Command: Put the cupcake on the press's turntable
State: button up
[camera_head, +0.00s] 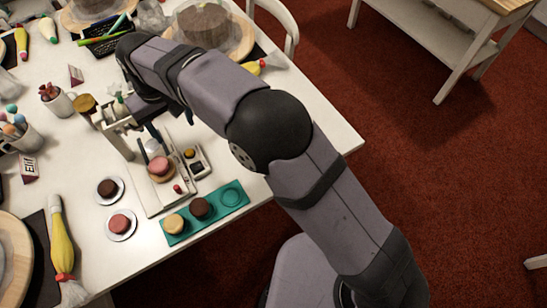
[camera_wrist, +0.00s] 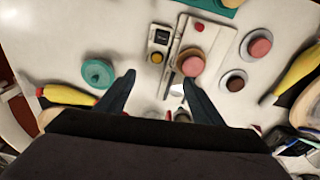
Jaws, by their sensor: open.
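A pink-topped cupcake (camera_head: 159,164) sits on the press's small tan turntable (camera_head: 161,178), on a white base plate. The wrist view shows this cupcake (camera_wrist: 191,64) right of centre. The press (camera_head: 118,135) has a pale upright frame, partly behind my arm. My gripper (camera_wrist: 158,88) is open and empty, its two dark fingers apart above the press area; the cupcake lies beyond the right fingertip and I see no contact. In the head view the gripper is mostly hidden by my arm.
A teal tray (camera_head: 218,205) holds a yellow and a brown cupcake, with one empty round recess. Two saucers hold a brown cupcake (camera_head: 108,186) and a pink cupcake (camera_head: 120,222). A small button box (camera_head: 197,161) stands beside the press. A teal disc (camera_wrist: 98,73) lies left.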

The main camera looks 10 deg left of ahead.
jog(key=w+d+m+h, duration=0.15)
jog(key=w+d, duration=0.35)
jog(key=d, duration=0.9)
jog(key=w+d+m+y, duration=0.1)
jog(key=w+d+m, duration=0.25)
jog(key=d, duration=1.05)
jog(key=s+d+f+m, duration=0.2)
jog(key=s+d, duration=0.5)
jog(key=d, duration=0.4)
jog(key=s+d+f+m+g, duration=0.1)
jog(key=s+d+m, duration=0.2)
jog(key=s+d, duration=0.3)
jog(key=d, duration=0.5)
jog(key=shift+s+f+h, duration=0.35)
jog(key=shift+s+f, duration=0.05)
jog(key=shift+r+p, duration=0.45)
jog(key=shift+p, duration=0.05)
